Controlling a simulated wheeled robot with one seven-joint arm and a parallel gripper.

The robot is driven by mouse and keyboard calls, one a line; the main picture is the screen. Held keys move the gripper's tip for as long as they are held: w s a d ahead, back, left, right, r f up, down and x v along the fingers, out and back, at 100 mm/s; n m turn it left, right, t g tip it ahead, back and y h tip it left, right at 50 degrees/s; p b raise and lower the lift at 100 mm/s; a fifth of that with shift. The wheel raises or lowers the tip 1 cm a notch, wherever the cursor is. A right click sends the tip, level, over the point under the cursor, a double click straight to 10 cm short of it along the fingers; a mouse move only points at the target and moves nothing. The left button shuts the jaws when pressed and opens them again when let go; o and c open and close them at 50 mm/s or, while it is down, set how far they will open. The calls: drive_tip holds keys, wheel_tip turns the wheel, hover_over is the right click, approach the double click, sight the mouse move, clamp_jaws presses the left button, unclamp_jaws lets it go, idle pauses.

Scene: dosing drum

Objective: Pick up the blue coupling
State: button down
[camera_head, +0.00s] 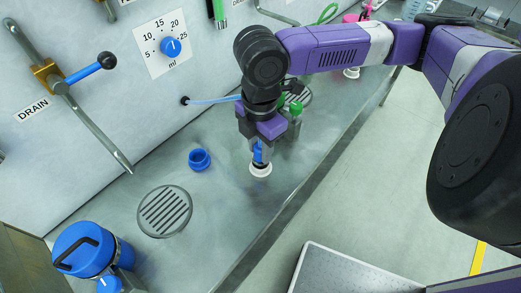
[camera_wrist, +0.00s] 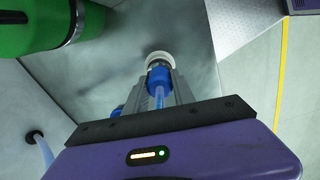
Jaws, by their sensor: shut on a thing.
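The blue coupling (camera_wrist: 158,80) sits between the fingers of my gripper (camera_wrist: 160,92) in the wrist view, with a light blue hose running from it towards the camera. A white ring (camera_wrist: 160,58) shows at its far end. In the head view my gripper (camera_head: 259,158) points down over the metal bench, shut on the coupling (camera_head: 257,152), which is mostly hidden by the fingers. The white ring (camera_head: 260,170) is just below the fingertips. I cannot tell whether it touches the bench.
A blue open socket (camera_head: 199,159) stands left of my gripper, near a round drain grate (camera_head: 165,211). A blue drum (camera_head: 82,249) stands at the front left. A green container (camera_wrist: 45,28) is close by in the wrist view. A dial (camera_head: 171,47) and drain lever (camera_head: 85,74) are on the wall.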

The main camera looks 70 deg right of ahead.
wheel_tip(320, 180, up, 19)
drive_tip(key=p, duration=0.1)
idle(0.8)
